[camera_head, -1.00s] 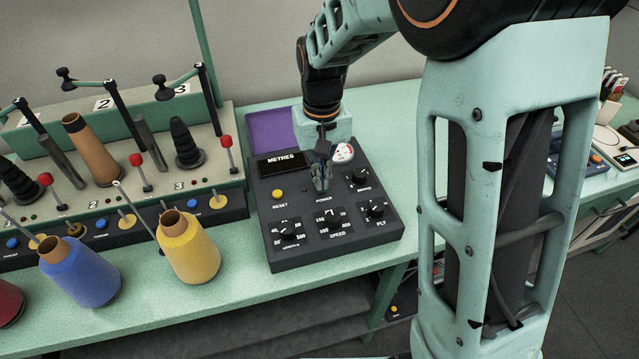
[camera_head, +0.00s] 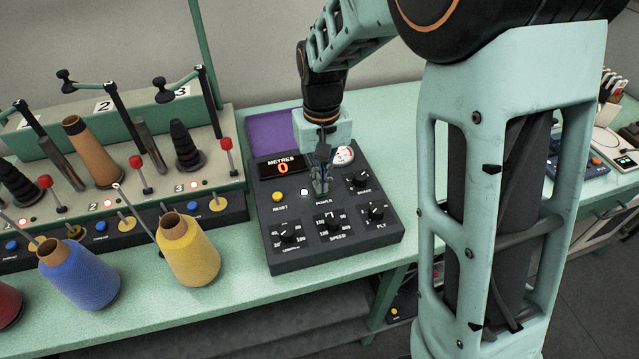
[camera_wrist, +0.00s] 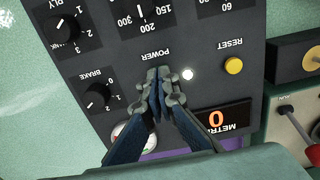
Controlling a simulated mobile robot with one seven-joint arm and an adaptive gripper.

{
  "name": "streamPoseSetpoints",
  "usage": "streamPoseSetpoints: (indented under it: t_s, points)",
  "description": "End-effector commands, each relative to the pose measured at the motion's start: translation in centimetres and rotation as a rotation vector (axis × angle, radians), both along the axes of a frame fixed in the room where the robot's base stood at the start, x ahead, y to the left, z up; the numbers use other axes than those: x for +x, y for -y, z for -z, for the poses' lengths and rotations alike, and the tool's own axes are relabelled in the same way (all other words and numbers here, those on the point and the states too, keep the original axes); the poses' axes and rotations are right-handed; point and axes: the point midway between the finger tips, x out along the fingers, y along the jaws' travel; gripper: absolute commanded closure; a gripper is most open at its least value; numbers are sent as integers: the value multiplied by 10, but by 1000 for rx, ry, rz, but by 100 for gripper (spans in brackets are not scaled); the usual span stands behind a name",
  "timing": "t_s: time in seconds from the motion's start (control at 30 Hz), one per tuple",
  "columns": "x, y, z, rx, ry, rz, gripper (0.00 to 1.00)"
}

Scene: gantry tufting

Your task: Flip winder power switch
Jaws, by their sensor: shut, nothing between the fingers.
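The dark winder control box (camera_head: 292,255) stands on the green bench in the head view, and its panel (camera_wrist: 105,65) fills much of the wrist view, upside down. My gripper (camera_head: 321,191) is shut and empty, with its fingertips at the panel just by the POWER label. In the wrist view the closed fingertips (camera_wrist: 163,76) cover the spot beside that label, so the power switch itself is hidden. A white lamp (camera_wrist: 188,74) beside the fingers is lit. The METRES display (camera_head: 282,166) shows an orange 0.
A yellow reset button (camera_head: 278,196) and several knobs, including the brake knob (camera_head: 358,178), surround the gripper. A gauge (camera_head: 344,155) sits behind it. Yellow (camera_head: 188,250) and blue (camera_head: 80,275) yarn cones stand at left by the winder.

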Motion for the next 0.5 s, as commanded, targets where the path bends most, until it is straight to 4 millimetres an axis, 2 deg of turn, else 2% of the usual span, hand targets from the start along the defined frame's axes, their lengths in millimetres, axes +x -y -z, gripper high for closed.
streamPoseSetpoints:
  t_s: [0.03,0.5]
  points:
    - [0,0,-8,0,1,0,100]
    - [0,0,-47,1,2,0,100]
